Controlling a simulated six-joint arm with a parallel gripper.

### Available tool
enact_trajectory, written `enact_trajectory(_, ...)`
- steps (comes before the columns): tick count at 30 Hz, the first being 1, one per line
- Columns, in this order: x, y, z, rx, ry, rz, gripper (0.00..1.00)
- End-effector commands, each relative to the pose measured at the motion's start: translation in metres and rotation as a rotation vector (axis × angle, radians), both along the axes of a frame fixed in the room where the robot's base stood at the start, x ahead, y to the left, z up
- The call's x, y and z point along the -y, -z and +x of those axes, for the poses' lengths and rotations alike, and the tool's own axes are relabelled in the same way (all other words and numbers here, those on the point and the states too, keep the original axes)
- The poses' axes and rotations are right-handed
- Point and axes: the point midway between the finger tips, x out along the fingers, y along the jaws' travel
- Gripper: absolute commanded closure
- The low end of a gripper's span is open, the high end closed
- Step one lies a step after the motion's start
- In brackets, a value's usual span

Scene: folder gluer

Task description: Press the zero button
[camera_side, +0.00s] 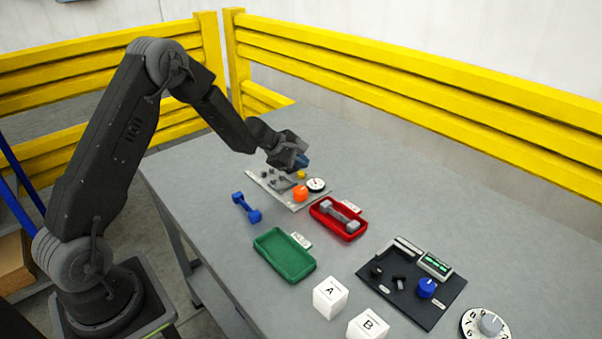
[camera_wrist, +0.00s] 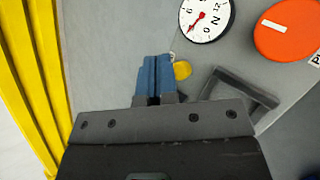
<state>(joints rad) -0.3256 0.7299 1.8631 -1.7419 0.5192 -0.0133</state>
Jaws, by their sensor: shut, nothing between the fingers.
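A small yellow button (camera_side: 301,174) sits on the light grey panel (camera_side: 262,184) at the back of the table, next to a white dial gauge (camera_side: 316,185). No label on it is readable. In the wrist view the yellow button (camera_wrist: 183,70) shows just right of my blue fingertips, partly hidden by them. The gauge (camera_wrist: 207,17) has a red needle. My gripper (camera_side: 301,163) is shut and empty, over the panel's far end near the button; I cannot tell whether it touches. My gripper (camera_wrist: 155,62) shows its two fingers together in the wrist view.
An orange knob (camera_side: 299,194) and a grey handle (camera_wrist: 240,95) share the panel. Nearby are a blue dumbbell (camera_side: 246,207), a red tray (camera_side: 325,220) holding a grey dumbbell, and a green tray (camera_side: 284,262). A black panel (camera_side: 437,310) lies farther right. Yellow rails (camera_side: 420,70) stand behind.

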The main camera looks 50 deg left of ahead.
Motion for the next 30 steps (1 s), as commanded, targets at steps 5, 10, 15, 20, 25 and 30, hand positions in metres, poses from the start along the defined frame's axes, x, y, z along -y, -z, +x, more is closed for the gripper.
enact_trajectory(5,0.0,0.002,0.0,0.0,0.0,0.0,1.0)
enact_trajectory(10,0.0,0.008,0.0,-0.001,0.001,0.0,1.0)
enact_trajectory(15,0.0,0.009,0.0,0.0,0.0,0.0,1.0)
enact_trajectory(20,0.0,0.009,0.0,0.0,0.0,0.0,1.0)
enact_trajectory(25,0.0,0.009,0.0,0.0,0.0,0.0,1.0)
enact_trajectory(30,0.0,0.011,0.0,0.0,0.0,0.0,1.0)
